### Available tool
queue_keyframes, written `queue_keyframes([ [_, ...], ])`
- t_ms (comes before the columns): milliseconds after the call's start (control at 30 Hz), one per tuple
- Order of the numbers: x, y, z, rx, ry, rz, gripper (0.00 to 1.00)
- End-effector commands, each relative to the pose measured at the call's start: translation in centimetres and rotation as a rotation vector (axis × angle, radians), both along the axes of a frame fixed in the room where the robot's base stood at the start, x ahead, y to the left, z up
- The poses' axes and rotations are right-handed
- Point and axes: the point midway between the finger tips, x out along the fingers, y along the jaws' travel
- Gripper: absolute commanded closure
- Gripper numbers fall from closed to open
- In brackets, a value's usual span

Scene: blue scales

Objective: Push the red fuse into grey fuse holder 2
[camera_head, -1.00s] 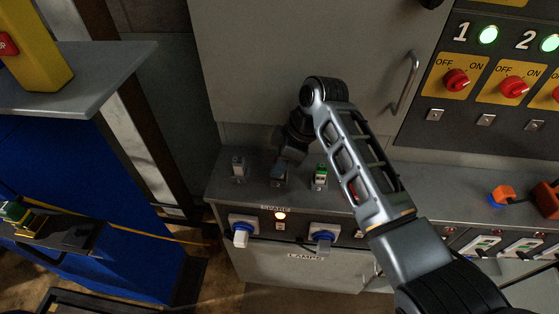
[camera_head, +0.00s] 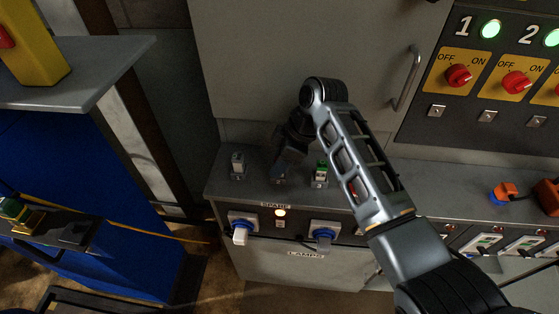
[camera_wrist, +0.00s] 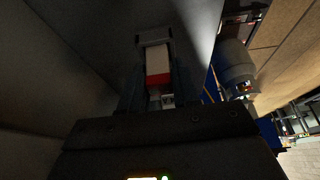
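My gripper (camera_head: 286,160) points down at the second grey holder from the left (camera_head: 280,174) on the cabinet ledge, which it partly covers. In the wrist view a white and red fuse (camera_wrist: 158,70) lies between my two dark fingers (camera_wrist: 158,88). Its red part is nearer my palm, and a grey holder-like end (camera_wrist: 153,36) shows at its far side. The fingers flank the fuse closely, but shadow hides whether they touch it. How deep the fuse sits is unclear. The head view hides this fuse behind my gripper.
Left of my gripper stands another grey holder (camera_head: 237,166); right of it is one with a green fuse (camera_head: 320,172). A small red thing shows through my arm. Blue-and-white sockets (camera_head: 242,225) line the front below. The cabinet door (camera_head: 300,50) rises close behind.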

Motion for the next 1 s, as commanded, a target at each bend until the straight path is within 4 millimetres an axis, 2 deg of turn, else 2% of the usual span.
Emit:
queue_keyframes([
  [33,0.0,0.0,0.0,-0.001,0.0,0.0,0.65],
  [300,0.0,0.0,0.0,-0.001,0.0,0.0,0.4],
  [633,0.0,-0.2,0.5,0.001,-0.002,-0.001,0.4],
  [1000,0.0,-2.4,5.6,-0.001,-0.002,-0.001,0.4],
])
